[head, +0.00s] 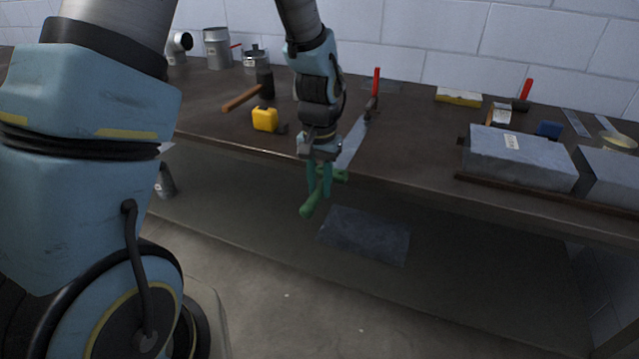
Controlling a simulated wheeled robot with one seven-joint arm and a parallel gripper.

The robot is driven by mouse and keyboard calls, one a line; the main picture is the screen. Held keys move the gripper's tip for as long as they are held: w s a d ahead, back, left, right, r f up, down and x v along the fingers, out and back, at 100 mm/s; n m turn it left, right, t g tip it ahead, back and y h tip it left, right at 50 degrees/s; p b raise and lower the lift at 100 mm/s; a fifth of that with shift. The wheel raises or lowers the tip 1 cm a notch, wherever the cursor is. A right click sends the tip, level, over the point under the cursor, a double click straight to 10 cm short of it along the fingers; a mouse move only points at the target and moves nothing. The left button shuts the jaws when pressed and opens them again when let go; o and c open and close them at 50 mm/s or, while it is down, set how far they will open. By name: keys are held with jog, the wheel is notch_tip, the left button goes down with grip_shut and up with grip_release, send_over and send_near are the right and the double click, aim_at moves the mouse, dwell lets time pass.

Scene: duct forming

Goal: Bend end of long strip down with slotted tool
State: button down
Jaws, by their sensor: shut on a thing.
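The long strip (352,143) is a thin grey metal piece lying on the dark bench and reaching toward its front edge. A clamp with a red handle (376,81) stands at its far end. The slotted tool (308,208) is green, with a thick handle pointing down toward the front. My gripper (320,184) points down at the bench's front edge, its teal fingers shut on the tool. The tool's head is beside the strip's near end. My gripper partly hides this spot, so I cannot tell whether the strip is in the slot.
A hammer (242,98) and a yellow tape measure (265,119) lie left of the strip. Grey metal blocks (520,158) sit at the right behind a dark rail. Metal duct pieces (217,48) stand at the back left. A dark slab (366,235) lies below the bench.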

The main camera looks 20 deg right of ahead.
jog(key=shift+f+t+h+b, duration=0.3)
jog(key=shift+f+b, duration=0.25)
jog(key=shift+b, duration=0.5)
jog(key=f+b, duration=0.1)
jog(key=b, duration=0.1)
jog(key=t+h+b, duration=0.1)
jog(key=b, duration=0.1)
jog(key=shift+s+a+f+b, duration=0.15)
jog(key=shift+f+b, duration=0.15)
jog(key=shift+f, duration=0.05)
jog(key=f+t+h+b, duration=0.1)
jog(key=b, duration=0.3)
jog(key=shift+f, duration=0.4)
jog(key=shift+t+b, duration=0.3)
jog(key=shift+b, duration=0.1)
